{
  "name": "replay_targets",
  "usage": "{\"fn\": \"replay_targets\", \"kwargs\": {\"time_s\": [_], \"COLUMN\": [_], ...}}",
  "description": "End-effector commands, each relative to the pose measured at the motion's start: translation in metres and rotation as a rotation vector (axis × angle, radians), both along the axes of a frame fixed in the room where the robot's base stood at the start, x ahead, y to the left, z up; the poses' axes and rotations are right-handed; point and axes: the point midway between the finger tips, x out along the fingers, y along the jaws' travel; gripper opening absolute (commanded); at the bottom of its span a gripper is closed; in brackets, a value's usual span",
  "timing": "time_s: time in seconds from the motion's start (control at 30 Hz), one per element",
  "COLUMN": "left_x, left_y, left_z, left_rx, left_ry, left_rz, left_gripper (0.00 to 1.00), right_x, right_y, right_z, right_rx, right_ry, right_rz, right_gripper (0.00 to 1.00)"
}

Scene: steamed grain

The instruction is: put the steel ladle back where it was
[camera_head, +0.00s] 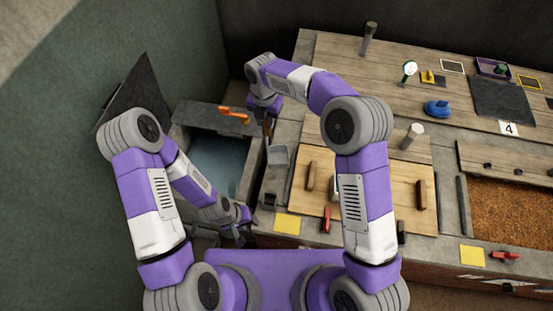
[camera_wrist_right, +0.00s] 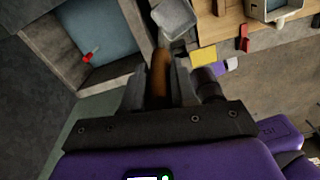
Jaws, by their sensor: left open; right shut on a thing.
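The steel ladle has a brown handle (camera_head: 267,128) and a grey, box-like scoop (camera_head: 278,157). My right gripper (camera_head: 265,112) is shut on the handle, near the right side of the water basin. In the right wrist view the handle (camera_wrist_right: 160,72) stands between the two fingers (camera_wrist_right: 160,88), and the scoop (camera_wrist_right: 175,17) lies beyond them. The scoop appears over the narrow ledge between basin and wooden board; I cannot tell whether it touches anything. My left gripper (camera_head: 243,224) is open and empty, low by the basin's front edge.
The stone basin (camera_head: 253,165) holds bluish water, with an orange fitting (camera_head: 235,115) at its back. A wooden board (camera_head: 330,205) with handles lies to the right. A grain bin (camera_head: 510,215) is at far right. A dark slanted panel (camera_head: 140,88) stands left.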

Motion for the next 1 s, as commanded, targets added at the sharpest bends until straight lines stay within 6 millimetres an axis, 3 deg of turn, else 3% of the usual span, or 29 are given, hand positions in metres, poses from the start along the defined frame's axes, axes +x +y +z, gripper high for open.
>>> {"fn": "replay_targets", "kwargs": {"time_s": [0.13, 0.4, 0.63, 0.8, 1.0], "left_x": [0.000, 0.000, 0.000, 0.000, 0.000], "left_y": [0.000, 0.000, 0.000, 0.000, 0.000], "left_z": [0.002, 0.001, 0.001, 0.002, 0.002], "left_rx": [0.000, 0.000, 0.000, 0.000, 0.000], "left_ry": [0.001, 0.001, 0.001, 0.001, 0.000], "left_rz": [0.000, 0.000, 0.000, 0.000, 0.000], "left_gripper": [0.43, 0.43, 0.43, 0.43, 0.43], "right_x": [0.000, 0.000, 0.000, 0.000, 0.001], "right_y": [0.006, 0.006, 0.006, 0.006, 0.006], "right_z": [-0.005, -0.052, -0.071, -0.095, -0.098], "right_rx": [0.000, 0.000, 0.000, 0.000, 0.001], "right_ry": [0.002, 0.002, 0.001, 0.002, -0.001], "right_rz": [0.078, 0.085, 0.083, 0.083, 0.082], "right_gripper": [0.00, 0.00, 0.00, 0.00, 0.00]}}
